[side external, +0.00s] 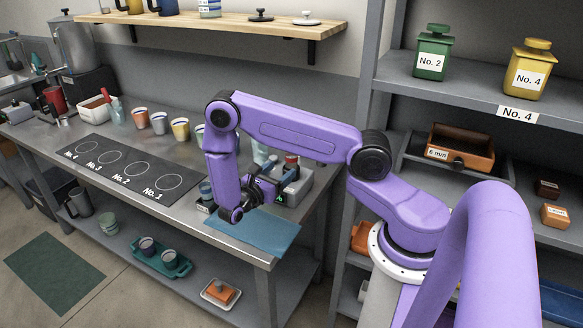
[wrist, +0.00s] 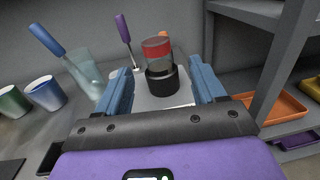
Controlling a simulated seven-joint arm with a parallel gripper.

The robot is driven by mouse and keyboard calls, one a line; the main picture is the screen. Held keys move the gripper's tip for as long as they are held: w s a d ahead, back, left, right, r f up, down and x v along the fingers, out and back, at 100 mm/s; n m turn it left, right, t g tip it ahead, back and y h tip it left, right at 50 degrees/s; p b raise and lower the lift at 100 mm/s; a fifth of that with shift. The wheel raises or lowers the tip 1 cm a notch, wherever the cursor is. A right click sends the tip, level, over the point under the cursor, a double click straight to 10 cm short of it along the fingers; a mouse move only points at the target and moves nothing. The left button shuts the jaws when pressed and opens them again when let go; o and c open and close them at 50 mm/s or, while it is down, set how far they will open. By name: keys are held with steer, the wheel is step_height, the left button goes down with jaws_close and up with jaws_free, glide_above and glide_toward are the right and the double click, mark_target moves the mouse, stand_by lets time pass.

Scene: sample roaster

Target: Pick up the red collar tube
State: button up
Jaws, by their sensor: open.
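The red collar tube (wrist: 157,49) stands upright in a black round holder (wrist: 162,81) on a grey device in the wrist view. Its collar is red and its body below is dark grey and see-through. In the side view the tube (side external: 291,161) shows small at the grey device (side external: 297,187), partly behind my arm. My gripper (wrist: 163,77) is open, with one blue finger left and one right of the tube in the wrist view. The tube appears ahead of the fingers, with gaps on both sides. In the side view my gripper (side external: 265,184) is left of the device.
A clear beaker (wrist: 86,72) with a blue-handled tool and a purple-handled tool (wrist: 124,32) stand left of the tube. Several cups (side external: 181,129) stand along the bench. A blue mat (side external: 258,234) lies at the front. A shelf post (wrist: 276,80) rises to the right.

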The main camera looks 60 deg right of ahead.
mark_target(292, 165)
steer(key=d, duration=0.9)
steer(key=shift+s+d+f, duration=0.1)
steer(key=shift+s+d, duration=0.15)
steer(key=c, duration=1.2)
steer(key=shift+o, duration=0.2)
steer(key=shift+r, duration=0.2)
